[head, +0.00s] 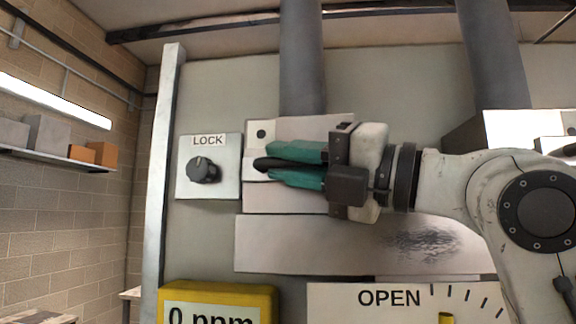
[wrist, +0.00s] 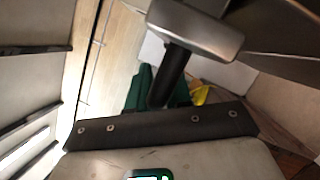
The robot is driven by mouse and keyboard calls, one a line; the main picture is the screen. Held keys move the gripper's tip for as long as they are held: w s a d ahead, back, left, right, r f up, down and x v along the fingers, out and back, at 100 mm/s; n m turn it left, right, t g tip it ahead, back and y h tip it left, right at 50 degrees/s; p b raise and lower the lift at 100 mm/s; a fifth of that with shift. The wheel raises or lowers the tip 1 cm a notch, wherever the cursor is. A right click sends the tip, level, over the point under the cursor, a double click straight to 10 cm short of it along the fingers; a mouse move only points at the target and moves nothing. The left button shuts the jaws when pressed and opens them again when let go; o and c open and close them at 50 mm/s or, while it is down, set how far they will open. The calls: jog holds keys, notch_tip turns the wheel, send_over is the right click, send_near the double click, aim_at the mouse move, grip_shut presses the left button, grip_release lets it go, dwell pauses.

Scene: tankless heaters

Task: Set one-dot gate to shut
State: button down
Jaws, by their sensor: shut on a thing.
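The one-dot gate's pale plate (head: 261,132) carries a single black dot and sits right of the LOCK panel in the head view. My gripper (head: 278,165) has teal fingers and reaches in from the right, just below the dot. It is shut on a dark handle (head: 261,164), whose rounded end shows past the fingertips. In the wrist view the dark handle (wrist: 173,75) runs from a silver block (wrist: 197,30) down to my green fingers (wrist: 146,88). My fingers hide most of the handle, and I cannot read the gate's position.
A LOCK panel with a black knob (head: 204,170) is close on the left. A yellow ppm meter (head: 219,290) is below, beside a white OPEN dial plate (head: 385,310). Grey pipes (head: 302,60) rise behind. A metal post (head: 163,150) stands left.

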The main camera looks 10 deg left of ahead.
jog(key=shift+w+f, duration=0.1)
jog(key=shift+w, duration=0.15)
jog(key=c, duration=1.1)
grip_release()
jog(key=shift+d, duration=0.15)
jog(key=b+v, duration=0.3)
jog(key=v, duration=0.7)
jog(key=shift+s+d+b, duration=0.15)
jog(key=shift+d+b, duration=0.15)
jog(key=shift+f, duration=0.1)
